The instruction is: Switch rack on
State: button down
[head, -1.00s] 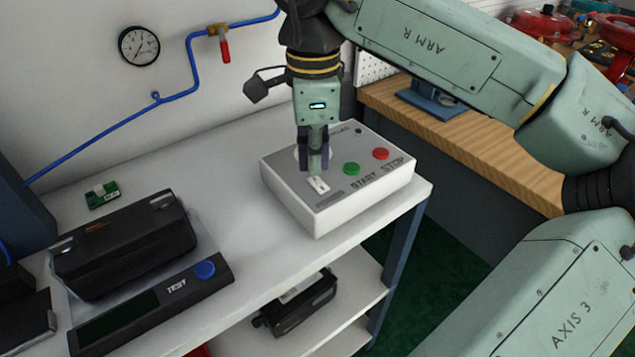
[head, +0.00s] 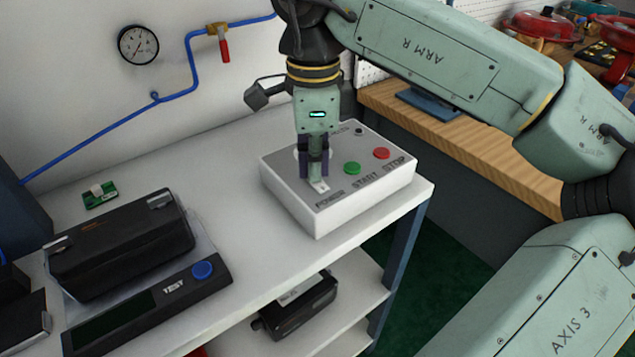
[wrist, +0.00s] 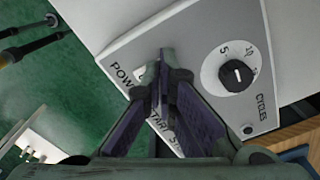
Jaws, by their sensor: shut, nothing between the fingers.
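A pale control box (head: 345,205) stands on the white table. Its white power switch (head: 321,187) is on the sloped top face beside the POWER label, and it is mostly covered by my fingertips. My gripper (head: 317,182) points down, shut and empty, with its tips at the switch; I cannot tell whether they touch it. In the wrist view, my gripper's tips (wrist: 165,62) are together next to the POWER lettering, with only a sliver of the switch (wrist: 147,74) showing. The switch's on or off position cannot be told.
The box also carries a green START button (head: 352,168), a red STOP button (head: 381,153) and a black cycles dial (wrist: 237,73). A black positioner (head: 120,245) and a tester with a blue button (head: 202,270) lie to the left. The table's front edge is close to the box.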

jog(key=shift+f, duration=0.15)
jog(key=shift+r+p, duration=2.65)
jog(key=shift+r, duration=0.95)
jog(key=shift+f, duration=0.1)
